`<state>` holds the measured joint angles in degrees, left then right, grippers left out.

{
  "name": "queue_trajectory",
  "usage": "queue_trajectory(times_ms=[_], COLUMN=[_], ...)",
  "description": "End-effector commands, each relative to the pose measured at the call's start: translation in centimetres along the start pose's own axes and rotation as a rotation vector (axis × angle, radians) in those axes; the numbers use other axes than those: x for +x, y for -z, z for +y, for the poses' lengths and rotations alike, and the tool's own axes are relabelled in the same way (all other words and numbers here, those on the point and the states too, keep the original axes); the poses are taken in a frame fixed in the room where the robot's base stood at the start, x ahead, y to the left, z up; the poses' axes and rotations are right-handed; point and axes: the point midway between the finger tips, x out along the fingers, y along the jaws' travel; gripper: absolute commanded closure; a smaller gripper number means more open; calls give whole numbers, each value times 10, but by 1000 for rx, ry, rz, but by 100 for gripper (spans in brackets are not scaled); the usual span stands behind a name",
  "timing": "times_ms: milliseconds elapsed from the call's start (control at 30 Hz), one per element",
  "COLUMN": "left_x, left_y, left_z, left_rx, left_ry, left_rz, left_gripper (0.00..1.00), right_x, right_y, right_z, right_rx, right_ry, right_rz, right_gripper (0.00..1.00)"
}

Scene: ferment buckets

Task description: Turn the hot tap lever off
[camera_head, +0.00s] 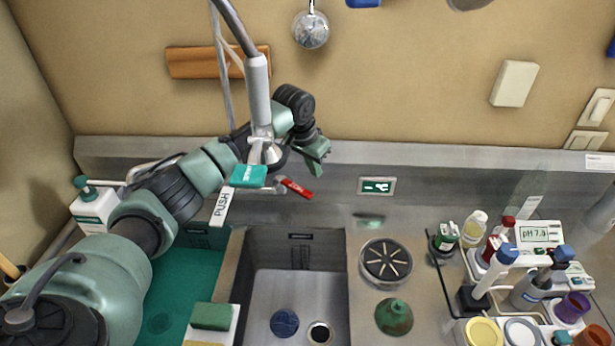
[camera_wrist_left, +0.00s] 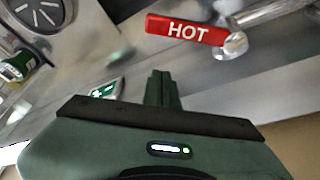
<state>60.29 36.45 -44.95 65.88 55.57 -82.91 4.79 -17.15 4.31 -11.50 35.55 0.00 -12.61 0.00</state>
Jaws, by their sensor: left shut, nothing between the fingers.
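The hot tap lever (camera_head: 297,188) is a red bar at the tap behind the sink. In the left wrist view the red lever (camera_wrist_left: 187,30) reads HOT and joins a chrome pivot at its right end. My left gripper (camera_head: 318,158) is above and to the right of the lever in the head view. Its fingers (camera_wrist_left: 162,86) are shut with nothing between them, and a gap shows between them and the lever. The chrome tap body is partly hidden behind the spray hose and a teal tag (camera_head: 249,176). My right gripper is not in view.
My left arm spans the left sink basin. The right basin (camera_head: 268,280) holds a blue disc (camera_head: 285,322). A round drain cover (camera_head: 386,262) and a green funnel (camera_head: 394,317) are on the counter. Bottles and a pH meter (camera_head: 540,234) crowd the right.

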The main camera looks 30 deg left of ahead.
Motion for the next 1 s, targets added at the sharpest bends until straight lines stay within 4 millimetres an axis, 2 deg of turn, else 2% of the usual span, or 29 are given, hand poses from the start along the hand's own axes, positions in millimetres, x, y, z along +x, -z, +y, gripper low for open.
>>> queue_trajectory(times_ms=[167,533,1000], left_x=[28,16,17], left_y=[0,-34,-37], left_z=[0,-1,0], left_rx=[-1,0,0], left_ry=[-1,1,0], left_rz=[-2,1,2], left_gripper=[100,100,100], right_x=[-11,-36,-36], right_y=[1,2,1], right_z=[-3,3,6], right_rx=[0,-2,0], right_ry=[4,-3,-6], right_rz=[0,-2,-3], right_gripper=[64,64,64])
